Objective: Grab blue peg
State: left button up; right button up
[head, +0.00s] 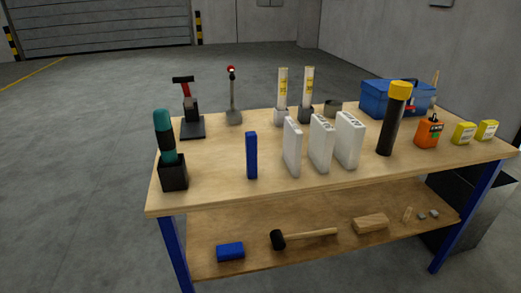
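A blue upright peg-like block (251,156) stands on the front part of the wooden workbench top (215,190). It is a slim rectangular shape, left of the white boxes and right of a black holder. Another blue block (230,252) lies on the lower shelf at the left. Neither of my grippers shows in the head view.
A teal-handled tool in a black holder (173,176) stands left of the peg. Several white boxes (292,146) stand to its right. A black cylinder with a yellow cap (390,122) stands further right. Bare bench top lies in front of the peg.

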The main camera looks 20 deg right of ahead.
aim_at(251, 137)
jog(key=i+l, duration=0.15)
jog(key=l, duration=0.25)
jog(key=i+l, duration=0.15)
jog(key=l, duration=0.2)
jog(key=i+l, duration=0.15)
jog(key=l, duration=0.25)
jog(key=i+l, duration=0.15)
jog(key=l, duration=0.25)
